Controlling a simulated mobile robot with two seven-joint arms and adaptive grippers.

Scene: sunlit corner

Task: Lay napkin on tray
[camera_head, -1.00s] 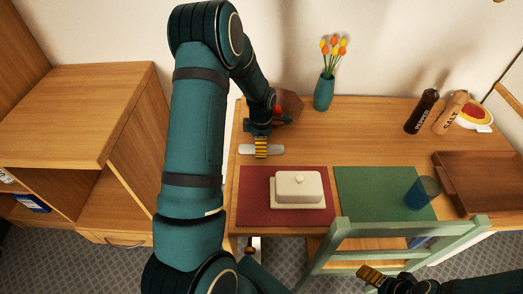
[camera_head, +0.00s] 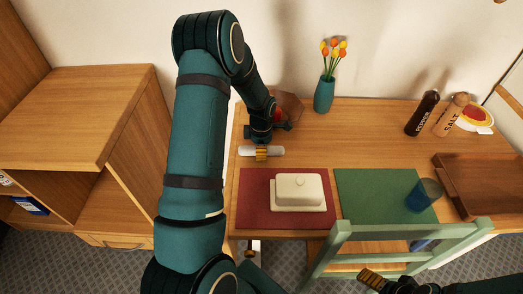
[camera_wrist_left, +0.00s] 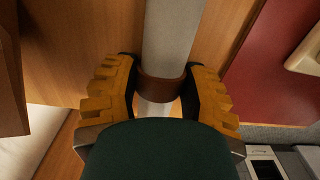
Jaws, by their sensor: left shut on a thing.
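The napkin (camera_head: 246,151) is a pale roll lying crosswise near the left end of the table. In the left wrist view the napkin (camera_wrist_left: 171,45) runs between the fingers, with a brown ring around it. My left gripper (camera_head: 261,154) is shut on the napkin at its middle; it also shows in the left wrist view (camera_wrist_left: 160,92). I cannot tell whether the napkin still touches the table. The brown wooden tray (camera_head: 487,203) lies at the right end of the table and looks empty. My right gripper (camera_head: 371,278) is low at the front, by the green chair, away from the napkin.
A white butter dish (camera_head: 298,189) sits on the red placemat (camera_head: 255,205). A blue cup (camera_head: 424,194) stands on the green placemat (camera_head: 370,192), near the tray. A teal vase (camera_head: 324,94), pepper (camera_head: 422,112) and salt bottles (camera_head: 449,115) stand at the back. A green chair (camera_head: 400,232) is in front.

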